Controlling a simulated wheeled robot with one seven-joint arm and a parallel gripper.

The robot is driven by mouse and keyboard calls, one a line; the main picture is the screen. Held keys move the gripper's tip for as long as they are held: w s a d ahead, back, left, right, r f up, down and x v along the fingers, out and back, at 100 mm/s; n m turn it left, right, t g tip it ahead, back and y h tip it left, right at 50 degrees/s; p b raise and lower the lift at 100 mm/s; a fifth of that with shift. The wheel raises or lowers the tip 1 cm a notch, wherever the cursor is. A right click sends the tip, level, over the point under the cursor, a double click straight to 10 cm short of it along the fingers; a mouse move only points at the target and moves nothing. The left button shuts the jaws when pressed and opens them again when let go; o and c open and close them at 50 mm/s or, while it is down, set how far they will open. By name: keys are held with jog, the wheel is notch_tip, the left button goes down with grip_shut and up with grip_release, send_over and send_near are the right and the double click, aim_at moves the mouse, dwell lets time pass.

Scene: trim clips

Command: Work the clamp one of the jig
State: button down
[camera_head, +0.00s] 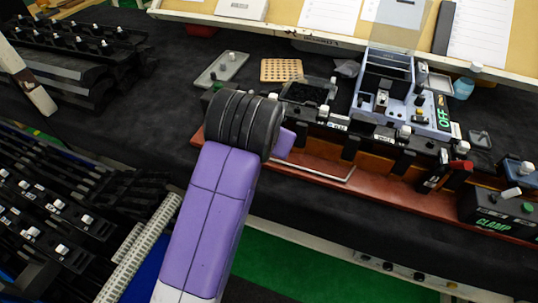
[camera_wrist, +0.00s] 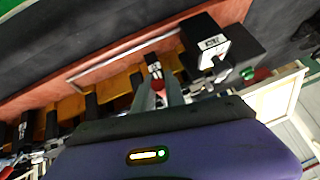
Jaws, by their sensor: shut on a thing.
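The jig is a long red-brown base (camera_head: 385,191) with an orange strip and several black clamps along it. In the wrist view its base (camera_wrist: 55,75) runs diagonally behind my fingers. My gripper (camera_wrist: 159,93) has its two grey fingers closed around the red tip (camera_wrist: 158,85) of a clamp lever. The black clamp body (camera_wrist: 153,68) with a small white label shows just beyond. In the head view my forearm and wrist hide the fingers and this clamp. Another red-tipped clamp (camera_head: 460,166) stands toward the jig's right end.
A dark box marked CLAMP (camera_head: 495,218) is at the far right. A blue-grey fixture marked OFF (camera_head: 397,118) stands behind the jig. Black racks (camera_head: 75,65) fill the left.

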notch_tip(320, 180, down, 4)
jog(key=t+b, duration=0.2)
jog(key=b, duration=0.3)
jog(key=t+h+b, duration=0.1)
jog(key=t+b, duration=0.2)
jog(key=b, duration=0.3)
jog(key=shift+f+h, duration=0.1)
jog(key=shift+h, duration=0.2)
jog(key=shift+w+f+t+b, duration=0.15)
jog(key=shift+t+b, duration=0.25)
jog(key=shift+b, duration=0.65)
jog(key=shift+n, duration=0.3)
jog(key=c, duration=1.4)
grip_release()
jog(key=shift+v, duration=3.9)
